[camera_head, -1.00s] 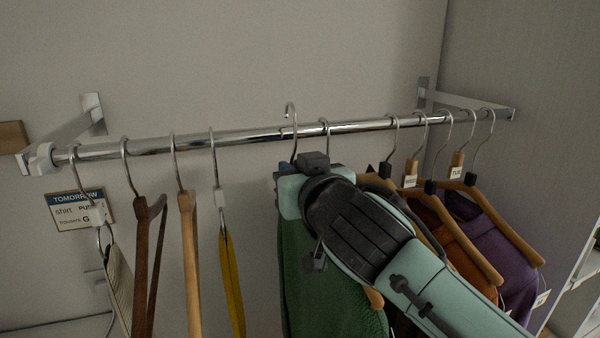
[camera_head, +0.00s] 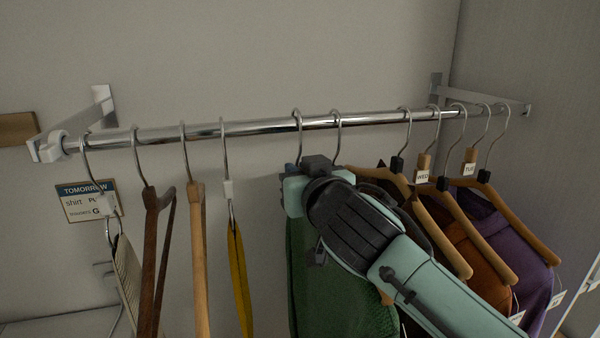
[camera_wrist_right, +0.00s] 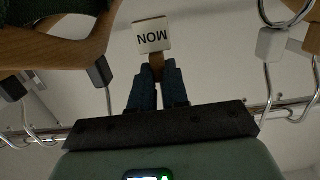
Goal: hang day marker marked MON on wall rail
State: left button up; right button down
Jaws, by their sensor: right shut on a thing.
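The day marker's white MON plate (camera_wrist_right: 152,36) shows upside down in the right wrist view, on a short wooden stem. My right gripper (camera_wrist_right: 156,80) is shut on that stem. In the head view, my right gripper (camera_head: 304,172) is just below the rail. A metal hook (camera_head: 298,135) rises from it to the wall rail (camera_head: 265,127); its top is at rail height and looks looped over the bar, but I cannot tell whether it bears on it. The MON plate is hidden there. My left gripper is not in view.
WED (camera_head: 422,176) and TUE (camera_head: 470,168) markers hang at right among orange and purple garments. A green garment (camera_head: 335,285) hangs behind my right arm. At left are wooden hangers (camera_head: 197,255), a yellow item (camera_head: 239,280) and a TOMORROW sign (camera_head: 82,202).

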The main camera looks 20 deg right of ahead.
jog(key=shift+s, duration=0.15)
jog(key=c, duration=1.1)
grip_release()
jog(key=shift+o, duration=0.2)
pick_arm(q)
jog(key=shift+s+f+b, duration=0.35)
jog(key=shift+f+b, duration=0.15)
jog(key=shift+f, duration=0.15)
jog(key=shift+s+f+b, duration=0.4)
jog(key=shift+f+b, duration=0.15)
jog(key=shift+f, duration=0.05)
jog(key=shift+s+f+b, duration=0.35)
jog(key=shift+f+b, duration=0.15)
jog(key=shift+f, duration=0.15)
pick_arm(e)
jog(key=s+r, duration=0.1)
jog(key=s, duration=1.2)
jog(key=shift+d+r, duration=0.25)
